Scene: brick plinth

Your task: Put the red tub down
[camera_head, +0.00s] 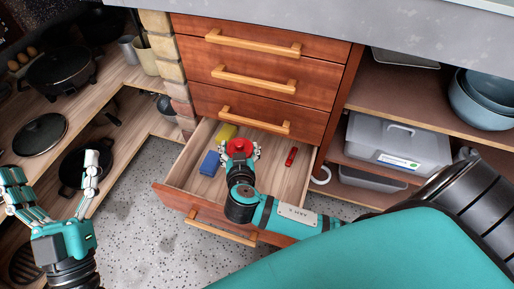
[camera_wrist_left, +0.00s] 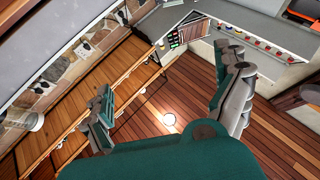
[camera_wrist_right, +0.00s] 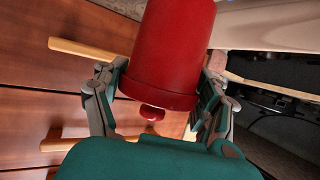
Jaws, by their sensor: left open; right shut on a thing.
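The red tub (camera_head: 240,147) is over the open bottom drawer (camera_head: 172,193) in the head view. My right gripper (camera_head: 241,152) is shut on it, with a finger on each side. In the right wrist view the tub (camera_wrist_right: 174,50) fills the space between the fingers of my right gripper (camera_wrist_right: 160,92), and a small red knob (camera_wrist_right: 152,113) shows at its near end. Whether the tub touches the drawer floor, I cannot tell. My left gripper (camera_head: 52,178) is open and empty at the left of the head view. Its spread fingers (camera_wrist_left: 165,92) also show in the left wrist view.
In the drawer lie a yellow block (camera_head: 227,132), a blue block (camera_head: 209,163) and a small red item (camera_head: 291,156). Shut drawers (camera_head: 262,80) rise behind it. Shelves with pans (camera_head: 60,70) stand left, and shelves with a grey lidded box (camera_head: 395,145) stand right.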

